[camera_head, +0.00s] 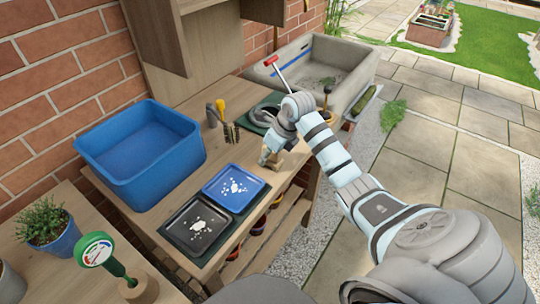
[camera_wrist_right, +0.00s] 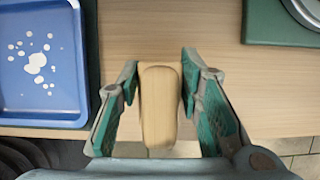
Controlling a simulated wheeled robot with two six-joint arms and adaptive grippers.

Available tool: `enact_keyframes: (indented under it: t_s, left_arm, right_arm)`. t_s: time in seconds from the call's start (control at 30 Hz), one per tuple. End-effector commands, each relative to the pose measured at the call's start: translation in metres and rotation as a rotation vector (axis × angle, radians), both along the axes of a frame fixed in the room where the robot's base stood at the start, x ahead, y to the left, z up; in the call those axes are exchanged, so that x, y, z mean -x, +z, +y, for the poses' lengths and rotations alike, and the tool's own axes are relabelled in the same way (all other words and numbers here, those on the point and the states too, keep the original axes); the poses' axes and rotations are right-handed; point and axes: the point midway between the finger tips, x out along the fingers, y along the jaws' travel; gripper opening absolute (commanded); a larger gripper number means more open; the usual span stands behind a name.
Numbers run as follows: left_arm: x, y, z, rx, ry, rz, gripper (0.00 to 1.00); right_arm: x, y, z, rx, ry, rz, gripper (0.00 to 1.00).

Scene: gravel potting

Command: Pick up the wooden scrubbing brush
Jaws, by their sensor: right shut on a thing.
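The wooden scrubbing brush is a pale, rounded wooden block (camera_wrist_right: 158,105) seen from above in the right wrist view. My right gripper (camera_wrist_right: 160,100) has its green-padded fingers on either side of it and is shut on it. In the head view the right gripper (camera_head: 271,158) is low by the front edge of the wooden bench, right of the blue tray. The brush is mostly hidden there by the gripper, and its bristles do not show. I cannot tell whether it touches the bench top. My left gripper is not in view.
A blue tray (camera_head: 236,187) and a black tray (camera_head: 197,224), both with white specks, lie to the left. A blue tub (camera_head: 140,150) stands at the back left. A stone sink (camera_head: 345,66) is behind. A yellow-handled tool (camera_head: 220,108) stands on the bench.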

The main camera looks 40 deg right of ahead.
Motion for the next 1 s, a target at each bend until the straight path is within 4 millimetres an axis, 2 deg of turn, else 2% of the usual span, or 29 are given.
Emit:
enact_keyframes:
  t_s: [0.17, 0.27, 0.37, 0.6, 0.7, 0.83, 1.0]
  left_arm:
    - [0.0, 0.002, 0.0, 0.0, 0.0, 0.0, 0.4]
    - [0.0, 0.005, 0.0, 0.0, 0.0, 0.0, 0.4]
    - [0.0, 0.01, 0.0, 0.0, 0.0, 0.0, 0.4]
    - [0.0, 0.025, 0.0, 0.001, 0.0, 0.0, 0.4]
    - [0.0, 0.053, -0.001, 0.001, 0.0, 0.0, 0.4]
    - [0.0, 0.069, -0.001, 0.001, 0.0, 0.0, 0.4]
    - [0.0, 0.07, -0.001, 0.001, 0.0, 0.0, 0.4]
  right_arm:
    - [-0.001, 0.01, 0.0, 0.0, 0.0, -0.002, 0.04]
    - [-0.001, 0.028, -0.001, 0.001, 0.0, -0.004, 0.04]
    - [-0.001, 0.057, 0.0, 0.0, 0.0, -0.006, 0.04]
    - [-0.001, 0.152, 0.0, 0.0, 0.0, -0.007, 0.04]
    - [0.0, 0.187, 0.0, 0.0, 0.0, -0.002, 0.04]
    - [0.0, 0.202, 0.0, 0.0, 0.0, 0.0, 0.04]
    - [0.0, 0.202, 0.0, 0.0, 0.0, 0.0, 0.04]
